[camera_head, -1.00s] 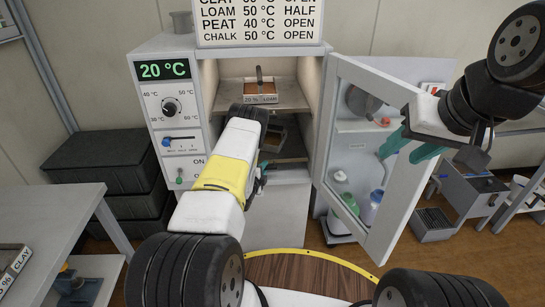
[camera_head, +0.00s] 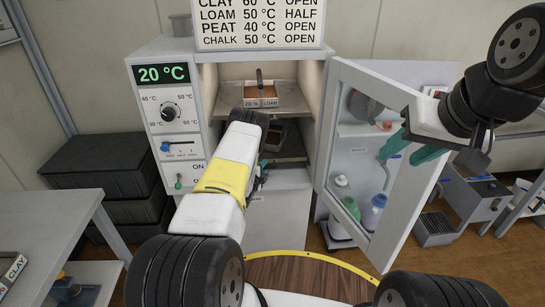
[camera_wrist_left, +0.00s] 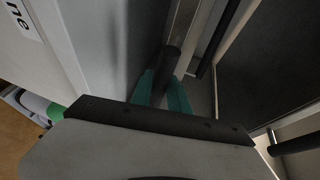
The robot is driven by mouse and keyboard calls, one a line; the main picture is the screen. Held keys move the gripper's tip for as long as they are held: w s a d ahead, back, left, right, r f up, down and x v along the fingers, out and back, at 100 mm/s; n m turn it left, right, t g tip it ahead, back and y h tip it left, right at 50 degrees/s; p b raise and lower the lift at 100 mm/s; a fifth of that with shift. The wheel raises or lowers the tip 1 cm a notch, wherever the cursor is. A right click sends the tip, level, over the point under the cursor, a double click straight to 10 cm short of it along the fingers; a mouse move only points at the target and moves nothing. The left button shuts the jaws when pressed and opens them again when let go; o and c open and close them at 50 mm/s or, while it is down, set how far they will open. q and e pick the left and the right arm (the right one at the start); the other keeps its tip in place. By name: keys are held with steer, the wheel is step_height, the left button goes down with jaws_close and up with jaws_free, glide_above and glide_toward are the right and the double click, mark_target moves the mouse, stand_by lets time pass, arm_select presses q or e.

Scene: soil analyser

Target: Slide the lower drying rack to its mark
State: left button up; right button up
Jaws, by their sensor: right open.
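The lower drying rack (camera_head: 292,159) is inside the open drying cabinet, below the upper shelf. A tray (camera_head: 279,129) sits on it, partly hidden behind my left arm. My left gripper (camera_head: 262,168) is at the front of this rack, mostly hidden by my own wrist. In the left wrist view its two green fingers (camera_wrist_left: 163,95) lie on either side of a dark bar (camera_wrist_left: 169,62); whether they press on it is unclear. My right gripper (camera_head: 410,143) is open and empty, by the cabinet door. I cannot make out the rack's mark.
The upper shelf (camera_head: 232,99) holds a tray labelled 20 % LOAM (camera_head: 262,102). The glazed cabinet door (camera_head: 395,205) stands open at the right. The control panel (camera_head: 168,125) reads 20 °C. A grey table (camera_head: 45,228) is at the left, black crates (camera_head: 100,165) behind it.

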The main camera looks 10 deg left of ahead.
arm_select(q)
steer(key=o, duration=0.3)
steer(key=shift+w, duration=0.1)
steer(key=d+v, duration=0.1)
steer(key=v, duration=0.6)
steer(key=shift+s+a, duration=0.45)
steer(key=shift+a, duration=0.05)
